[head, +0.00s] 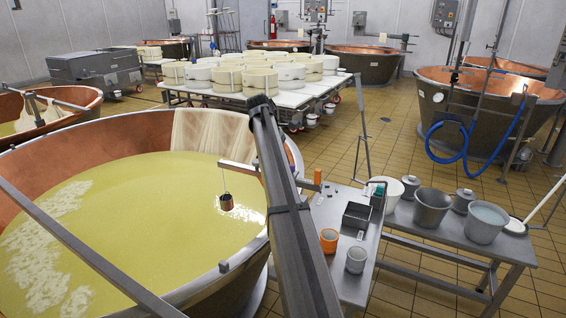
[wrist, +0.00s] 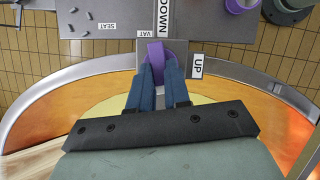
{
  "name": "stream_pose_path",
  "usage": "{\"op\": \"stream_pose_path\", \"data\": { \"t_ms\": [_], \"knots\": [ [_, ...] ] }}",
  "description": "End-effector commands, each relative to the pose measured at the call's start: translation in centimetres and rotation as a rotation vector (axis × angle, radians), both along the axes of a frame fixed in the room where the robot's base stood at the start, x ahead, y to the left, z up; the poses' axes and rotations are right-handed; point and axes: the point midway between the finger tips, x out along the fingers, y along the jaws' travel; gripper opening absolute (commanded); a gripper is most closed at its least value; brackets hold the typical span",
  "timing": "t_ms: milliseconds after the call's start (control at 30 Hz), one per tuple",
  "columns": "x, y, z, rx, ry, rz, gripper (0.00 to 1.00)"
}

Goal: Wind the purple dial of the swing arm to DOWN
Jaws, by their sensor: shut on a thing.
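The purple dial (wrist: 155,50) is in the upper middle of the wrist view, on a grey plate. The DOWN label (wrist: 163,17) is just above it and the UP label (wrist: 198,66) is to its right. My gripper (wrist: 154,72) has blue fingers shut on the dial from both sides, hiding its lower part. The dial's visible end lies just below DOWN; its exact setting is unclear. In the head view, a bar that looks like the swing arm (head: 240,170) reaches over the vat, with a small dark can (head: 227,202) hanging from it.
The big copper vat (head: 140,128) holds yellow liquid. A metal table (head: 342,288) beside it bears an orange cup (head: 329,241), a grey cup (head: 356,260) and a dark tray (head: 357,215). Buckets (head: 432,208) stand to the right. A thick grey beam (head: 290,210) crosses the head view.

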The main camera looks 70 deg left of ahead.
Motion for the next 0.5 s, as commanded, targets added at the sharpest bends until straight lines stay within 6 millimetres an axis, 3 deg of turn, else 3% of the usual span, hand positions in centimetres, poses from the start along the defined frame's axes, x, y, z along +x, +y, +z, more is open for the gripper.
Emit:
{"op": "stream_pose_path", "data": {
  "t_ms": [500],
  "knots": [
    [0.17, 0.16, -0.01, 0.000, 0.001, -0.159, 0.00]
  ]
}}
